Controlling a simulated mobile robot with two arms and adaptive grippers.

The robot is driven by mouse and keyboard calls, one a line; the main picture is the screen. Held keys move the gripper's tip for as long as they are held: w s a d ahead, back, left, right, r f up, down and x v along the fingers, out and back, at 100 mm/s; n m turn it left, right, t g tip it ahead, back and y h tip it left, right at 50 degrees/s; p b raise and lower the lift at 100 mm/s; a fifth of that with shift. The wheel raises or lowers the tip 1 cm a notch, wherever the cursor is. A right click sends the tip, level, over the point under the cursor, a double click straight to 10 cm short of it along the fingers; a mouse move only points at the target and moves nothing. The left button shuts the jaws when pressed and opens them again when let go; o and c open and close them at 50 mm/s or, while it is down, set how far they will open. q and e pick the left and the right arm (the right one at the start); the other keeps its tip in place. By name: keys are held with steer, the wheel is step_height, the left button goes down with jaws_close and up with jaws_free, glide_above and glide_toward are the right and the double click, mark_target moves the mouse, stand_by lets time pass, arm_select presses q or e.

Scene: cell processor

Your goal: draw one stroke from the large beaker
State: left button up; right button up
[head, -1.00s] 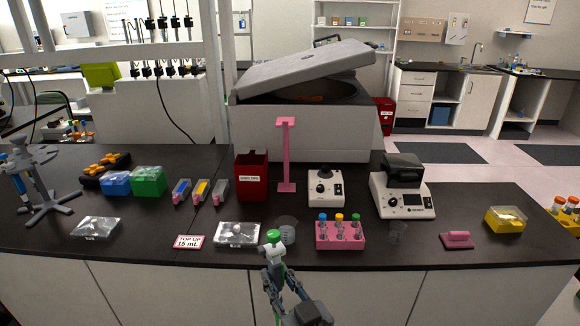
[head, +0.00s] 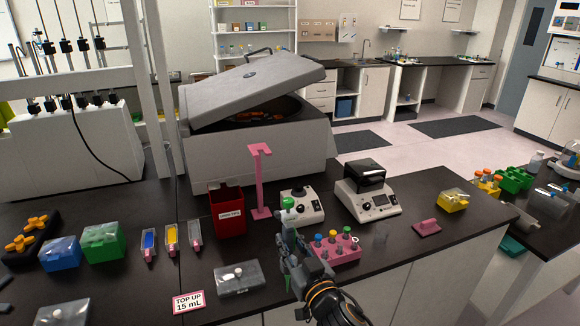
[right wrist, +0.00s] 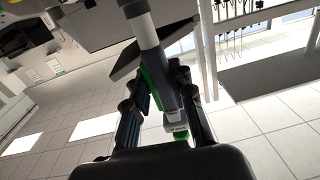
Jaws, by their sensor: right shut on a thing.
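My right gripper (head: 289,236) is shut on a pipette (head: 288,205) with a green top and a pale body. It holds the pipette roughly upright over the front part of the bench, left of the pink tube rack. In the right wrist view the pipette (right wrist: 172,98) runs between the fingers, with its green end close to the wrist. The large beaker cannot be made out now; the gripper and arm cover the spot between the clear-lidded box and the rack. My left gripper is out of view.
The pink tube rack (head: 350,250) stands close right of the gripper, and the clear-lidded box (head: 238,282) close left. Behind are a small white device (head: 312,212), a red bin (head: 228,222) and a pink stand (head: 262,190).

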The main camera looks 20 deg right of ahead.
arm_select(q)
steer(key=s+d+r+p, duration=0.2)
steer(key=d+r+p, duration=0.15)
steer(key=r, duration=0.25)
arm_select(e)
steer(key=w+d+r, duration=0.4)
steer(key=w+r, duration=0.5)
steer(key=w, duration=0.1)
arm_select(q)
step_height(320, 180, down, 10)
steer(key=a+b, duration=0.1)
steer(key=b, duration=0.8)
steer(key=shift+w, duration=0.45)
arm_select(e)
step_height(320, 180, down, 11)
steer(key=shift+a, duration=0.25)
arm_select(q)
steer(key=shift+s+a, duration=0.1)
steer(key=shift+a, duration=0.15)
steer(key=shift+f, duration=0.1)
arm_select(e)
steer(key=shift+f, duration=0.15)
